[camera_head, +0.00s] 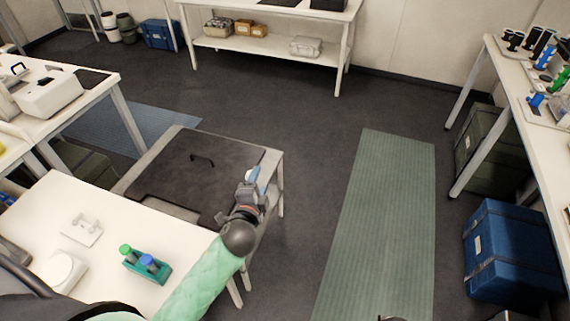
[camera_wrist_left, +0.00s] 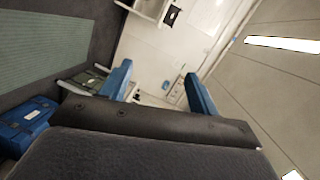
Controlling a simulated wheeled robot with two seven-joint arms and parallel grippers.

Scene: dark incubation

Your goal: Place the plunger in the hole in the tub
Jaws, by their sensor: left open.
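My left gripper (camera_head: 258,182) is open over the right edge of a low table that bears a dark flat lid or panel with a handle (camera_head: 202,160). In the left wrist view its two blue fingers (camera_wrist_left: 160,88) stand apart with nothing between them. A teal rack (camera_head: 146,268) on the near left table holds a green-capped piece (camera_head: 125,250) and a blue-capped piece (camera_head: 148,262). I cannot tell whether either is the plunger. No tub with a hole can be made out for certain. My right gripper is not in view.
A white table (camera_head: 190,235) stands near left. A right-hand table (camera_head: 518,80) carries several coloured pieces. A blue box (camera_head: 510,250) sits on the floor at right; it also shows in the left wrist view (camera_wrist_left: 22,122). A green mat (camera_head: 385,210) lies on clear floor.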

